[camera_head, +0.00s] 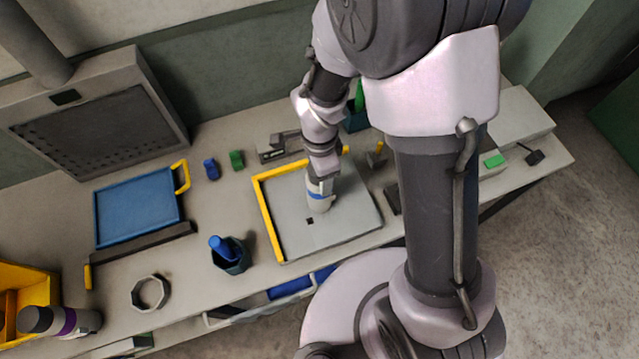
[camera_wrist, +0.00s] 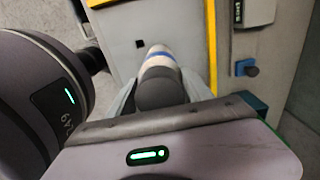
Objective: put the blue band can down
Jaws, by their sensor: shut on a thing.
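The blue band can (camera_head: 319,199) is a pale can with a blue band and a dark end. My gripper (camera_head: 321,178) is shut on it, over the grey board (camera_head: 345,222) with yellow edge strips. In the wrist view the can (camera_wrist: 160,62) points away from me between the fingers of my gripper (camera_wrist: 158,88). I cannot tell whether its far end touches the board. A small dark square (camera_wrist: 139,43) on the board shows beside the can.
A dark cup (camera_head: 231,258) with a blue item stands left of the board. A blue tray (camera_head: 137,207) lies further left. A can with a purple band (camera_head: 68,321) is at the lower left. A stapler-like tool (camera_head: 277,149) sits behind the board. The board around the can looks clear.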

